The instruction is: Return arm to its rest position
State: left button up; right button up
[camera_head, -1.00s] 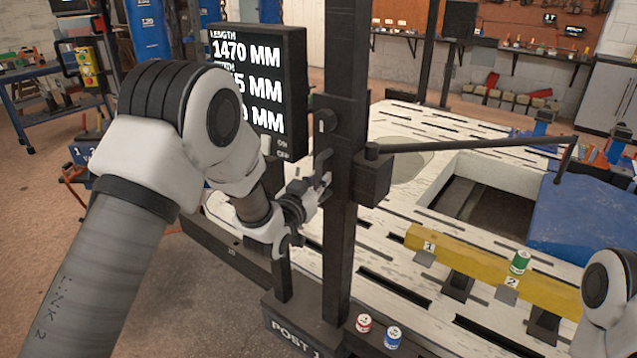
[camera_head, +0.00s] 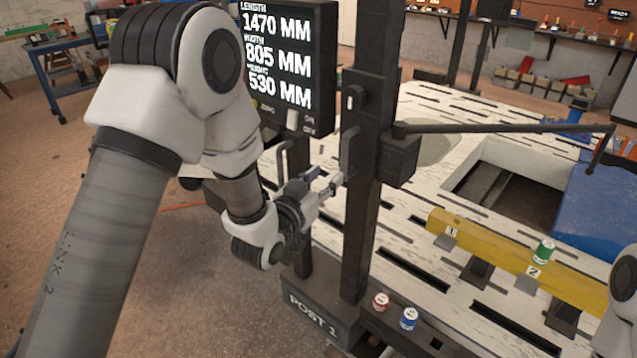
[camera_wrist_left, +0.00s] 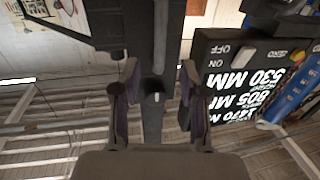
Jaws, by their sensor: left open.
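My left arm comes in from the left in the head view. Its left gripper (camera_head: 328,182) is open, with nothing visible between the fingers. It is in front of the dark upright of Post 1 (camera_head: 362,230), below the black display (camera_head: 283,60); I cannot tell whether it touches the post. In the left wrist view both fingers of the left gripper (camera_wrist_left: 157,92) are spread apart, with a dark post between and beyond them. The display (camera_wrist_left: 235,85) is upside down on the right there. Only a white link of my right arm shows at the head view's right edge; its gripper is out of view.
A thin dark bar (camera_head: 500,128) sticks out right from the post. The slotted white bench (camera_head: 400,225) carries a yellow beam (camera_head: 490,247) with a green can (camera_head: 544,251). A red can (camera_head: 380,302) and a blue can (camera_head: 408,318) stand by the post. Open floor lies left.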

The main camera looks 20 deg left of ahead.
pick_arm(q)
jog(key=s, duration=0.2)
jog(key=shift+s+a, duration=0.15)
jog(key=shift+s, duration=0.15)
jog(key=s+a+f+n+g+y, duration=0.1)
jog(key=s+f+g, duration=0.4)
jog(key=f, duration=0.8)
jog(key=s+f+g, duration=0.3)
jog(key=s+f, duration=0.5)
jog(key=f, duration=0.6)
jog(key=s+a+f+g, duration=0.1)
jog(key=s+f+g, duration=0.3)
jog(key=s, duration=0.6)
jog(key=s+f+n+g+y, duration=0.1)
jog(key=s+f+g, duration=0.4)
jog(key=s, duration=0.5)
jog(key=shift+s+a+g+y+p, duration=0.3)
jog(key=shift+s+a+g, duration=0.1)
jog(key=shift+g, duration=0.1)
jog(key=shift+w, duration=0.1)
